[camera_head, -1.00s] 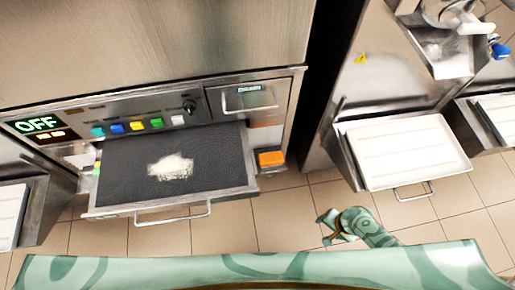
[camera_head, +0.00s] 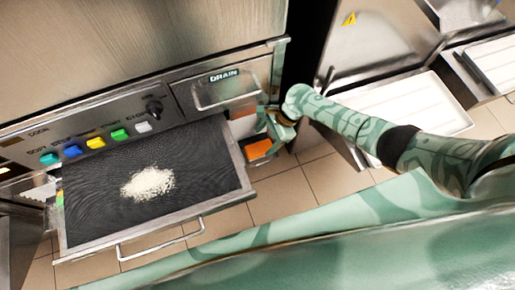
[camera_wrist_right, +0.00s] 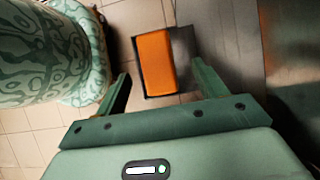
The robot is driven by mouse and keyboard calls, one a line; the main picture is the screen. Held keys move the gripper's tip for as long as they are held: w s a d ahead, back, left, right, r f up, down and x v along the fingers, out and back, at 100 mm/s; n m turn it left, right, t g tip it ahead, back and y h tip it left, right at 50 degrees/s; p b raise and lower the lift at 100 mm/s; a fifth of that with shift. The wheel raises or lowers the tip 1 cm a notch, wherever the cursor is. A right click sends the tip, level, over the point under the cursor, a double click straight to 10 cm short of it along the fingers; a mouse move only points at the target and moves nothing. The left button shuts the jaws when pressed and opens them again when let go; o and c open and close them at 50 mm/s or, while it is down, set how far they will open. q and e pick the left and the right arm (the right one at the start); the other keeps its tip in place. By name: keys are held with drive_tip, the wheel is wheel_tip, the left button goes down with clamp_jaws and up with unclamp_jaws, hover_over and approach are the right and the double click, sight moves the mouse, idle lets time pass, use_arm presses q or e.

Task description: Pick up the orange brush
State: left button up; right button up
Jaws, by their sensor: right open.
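The orange brush (camera_head: 258,150) sits in a small dark holder on the side of the freezer, just right of the pulled-out tray. Its orange block also shows in the right wrist view (camera_wrist_right: 156,62), beyond my fingertips. My right gripper (camera_head: 270,128) is beside the brush, at its upper right in the head view, and partly covers it. In the wrist view the right gripper (camera_wrist_right: 160,82) has its two fingers wide apart, with the brush between them in the picture and nothing held. My left gripper is not in view.
The freezer's dark tray (camera_head: 100,205) with a white powdery patch (camera_head: 148,183) and a front handle (camera_head: 160,240) sticks out left of the brush. A control panel with colored buttons (camera_head: 95,143) is above it. A white tray (camera_head: 440,105) stands at right.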

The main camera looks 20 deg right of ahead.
sight(260, 147)
drive_tip(key=b+x, duration=0.2)
drive_tip(key=x, duration=0.1)
drive_tip(key=b+x, duration=0.1)
drive_tip(key=x, duration=0.1)
drive_tip(key=shift+s+d+f, duration=0.15)
drive_tip(key=shift+s+f, duration=0.15)
drive_tip(key=shift+f, duration=0.05)
drive_tip(key=shift+f+b, duration=0.2)
drive_tip(key=shift+b, duration=0.2)
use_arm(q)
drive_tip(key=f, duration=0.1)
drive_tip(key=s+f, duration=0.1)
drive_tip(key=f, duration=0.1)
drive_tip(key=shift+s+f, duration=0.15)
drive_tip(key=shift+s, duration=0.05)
use_arm(e)
drive_tip(key=shift+r, duration=0.25)
drive_tip(key=shift+a, duration=0.2)
drive_tip(key=shift+w, duration=0.1)
drive_tip(key=c, duration=1.1)
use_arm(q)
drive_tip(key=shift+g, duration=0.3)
